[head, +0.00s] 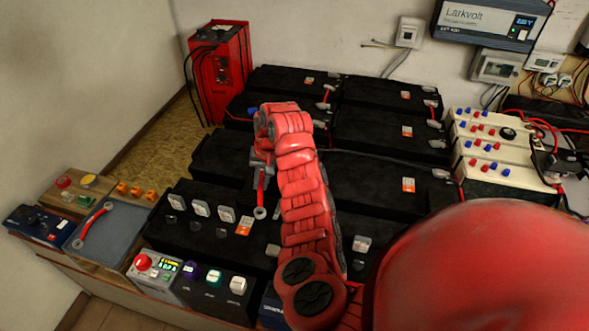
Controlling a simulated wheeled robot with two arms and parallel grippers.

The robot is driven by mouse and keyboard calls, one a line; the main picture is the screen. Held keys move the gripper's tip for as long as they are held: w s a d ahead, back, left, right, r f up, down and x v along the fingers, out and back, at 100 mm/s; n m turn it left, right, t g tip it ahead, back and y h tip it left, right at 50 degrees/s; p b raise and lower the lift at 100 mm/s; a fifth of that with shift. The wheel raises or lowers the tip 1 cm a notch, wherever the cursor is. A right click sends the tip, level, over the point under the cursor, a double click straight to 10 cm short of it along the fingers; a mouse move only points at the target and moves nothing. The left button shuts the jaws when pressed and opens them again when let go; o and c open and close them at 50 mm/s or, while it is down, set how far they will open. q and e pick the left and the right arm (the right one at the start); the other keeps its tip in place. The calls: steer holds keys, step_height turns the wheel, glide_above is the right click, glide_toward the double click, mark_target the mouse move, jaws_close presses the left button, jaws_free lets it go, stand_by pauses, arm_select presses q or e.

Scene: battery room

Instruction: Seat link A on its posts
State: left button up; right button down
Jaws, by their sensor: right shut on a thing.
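My right gripper (262,168) hangs over the front black batteries, jaws pointing down. It is shut on a red link (261,187), which hangs upright below it with a grey ring end (260,213) at the bottom. The link's upper end is hidden by the gripper. The ring is close to the front battery (195,240) top; I cannot tell whether it touches. A grey terminal post (273,250) shows just below the ring in the picture, partly behind my arm. I cannot read a letter on the link. My left gripper is not in view.
Another red link (97,222) lies on a grey tray (78,240) at the left. Control boxes (155,270) line the front edge. A red cabinet (220,75) stands at the back left, white terminal blocks (495,140) at the right. My arm hides part of the batteries.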

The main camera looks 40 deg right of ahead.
steer(key=w+d+f+m+b, duration=0.2)
steer(key=d, duration=0.5)
steer(key=w+d+f+m+b, duration=0.1)
steer(key=d+f+b, duration=0.15)
steer(key=d, duration=0.45)
step_height(320, 180, down, 8)
steer(key=b, duration=0.6)
steer(key=shift+a+r, duration=0.1)
stand_by(0.6)
steer(key=shift+f+b, duration=1.15)
steer(key=shift+f, duration=0.1)
stand_by(1.9)
steer(key=shift+c, duration=1.8)
jaws_free()
steer(key=shift+s, duration=0.1)
steer(key=shift+r, duration=0.1)
